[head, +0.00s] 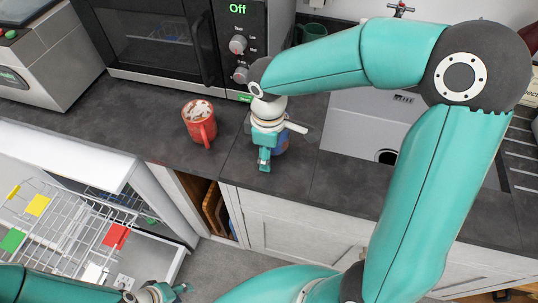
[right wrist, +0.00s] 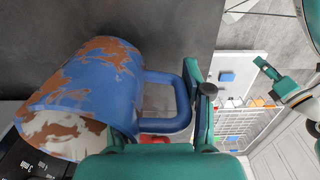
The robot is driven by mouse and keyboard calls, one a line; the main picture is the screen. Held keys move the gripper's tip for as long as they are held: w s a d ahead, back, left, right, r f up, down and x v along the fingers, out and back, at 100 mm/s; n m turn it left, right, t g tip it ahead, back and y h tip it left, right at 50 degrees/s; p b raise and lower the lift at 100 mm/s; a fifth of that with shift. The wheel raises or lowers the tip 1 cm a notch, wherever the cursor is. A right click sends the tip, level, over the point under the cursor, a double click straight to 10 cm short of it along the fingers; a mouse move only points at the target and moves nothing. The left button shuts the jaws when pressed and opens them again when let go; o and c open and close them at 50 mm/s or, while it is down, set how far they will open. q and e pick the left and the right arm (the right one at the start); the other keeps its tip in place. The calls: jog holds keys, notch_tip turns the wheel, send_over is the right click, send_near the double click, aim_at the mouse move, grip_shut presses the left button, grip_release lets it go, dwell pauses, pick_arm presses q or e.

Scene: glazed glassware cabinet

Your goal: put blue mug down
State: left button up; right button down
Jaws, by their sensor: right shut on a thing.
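The blue mug (right wrist: 90,85) has brown and white patches and a blue handle (right wrist: 180,100). It fills the left of the right wrist view. My right gripper (head: 266,160) is shut on its handle above the dark worktop (head: 330,180). In the head view the mug (head: 282,146) is mostly hidden behind the gripper, and I cannot tell whether its base touches the worktop. My left gripper (head: 172,292) is low at the bottom of the head view, away from the mug, near the dishwasher rack. Its opening is unclear.
A red mug (head: 200,122) stands on the worktop left of my right gripper. A microwave (head: 170,45) is behind it. A sink (head: 362,130) lies to the right. An open dishwasher rack (head: 75,225) is below left. Bare worktop lies between the red mug and my gripper.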

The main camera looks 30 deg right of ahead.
jog(key=shift+f, duration=0.85)
jog(key=shift+f, duration=0.2)
jog(key=shift+c, duration=2.4)
grip_release()
jog(key=shift+r, duration=0.1)
jog(key=shift+r, duration=0.1)
notch_tip(320, 180, up, 12)
jog(key=shift+r, duration=0.1)
